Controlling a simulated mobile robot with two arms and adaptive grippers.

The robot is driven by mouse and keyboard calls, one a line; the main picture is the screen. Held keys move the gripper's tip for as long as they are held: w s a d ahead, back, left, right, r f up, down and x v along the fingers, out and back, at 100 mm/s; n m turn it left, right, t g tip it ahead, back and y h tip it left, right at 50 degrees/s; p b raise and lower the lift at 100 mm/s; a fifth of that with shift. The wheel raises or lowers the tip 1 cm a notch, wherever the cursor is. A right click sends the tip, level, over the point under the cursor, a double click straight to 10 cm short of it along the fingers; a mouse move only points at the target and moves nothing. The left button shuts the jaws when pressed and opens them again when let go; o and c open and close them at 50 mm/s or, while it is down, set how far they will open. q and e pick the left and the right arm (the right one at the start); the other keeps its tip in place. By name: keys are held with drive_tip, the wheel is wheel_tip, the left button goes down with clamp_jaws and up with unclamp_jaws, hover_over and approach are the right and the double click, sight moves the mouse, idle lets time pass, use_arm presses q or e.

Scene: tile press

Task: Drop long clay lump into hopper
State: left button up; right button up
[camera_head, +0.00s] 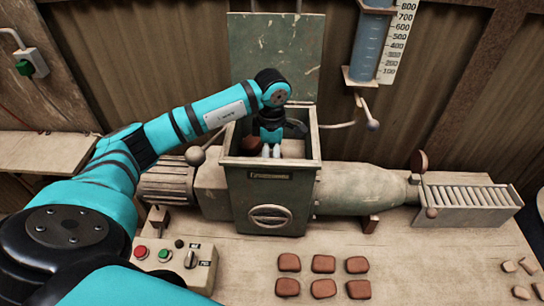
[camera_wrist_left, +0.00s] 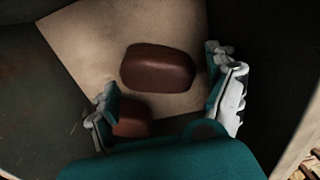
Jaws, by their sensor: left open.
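The hopper (camera_head: 242,190) is an open-topped, worn green box on the press. My left gripper (camera_head: 271,151) points down inside its mouth, with its fingers apart and nothing between them that I can see held. In the left wrist view, an oblong red-brown clay lump (camera_wrist_left: 158,68) lies on the pale hopper floor, beyond the open fingertips (camera_wrist_left: 168,98). A second clay lump (camera_wrist_left: 132,120) is partly hidden by the left-hand finger and the gripper body. In the head view, a brown lump (camera_head: 252,143) shows left of the gripper. My right gripper is out of view.
Several brown clay tiles (camera_head: 323,264) lie in rows on the bench in front. A control box (camera_head: 176,260) with buttons stands front left. The press barrel (camera_head: 360,190) runs right to a roller track (camera_head: 465,197). A water gauge (camera_head: 371,45) hangs behind.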

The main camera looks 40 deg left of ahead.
use_arm(q)
drive_tip(key=shift+w+r+b, duration=0.1)
drive_tip(key=shift+r+b, duration=0.75)
drive_tip(key=shift+b, duration=0.05)
wheel_tip(320, 180, up, 11)
drive_tip(key=b, duration=0.2)
drive_tip(key=shift+f, duration=0.2)
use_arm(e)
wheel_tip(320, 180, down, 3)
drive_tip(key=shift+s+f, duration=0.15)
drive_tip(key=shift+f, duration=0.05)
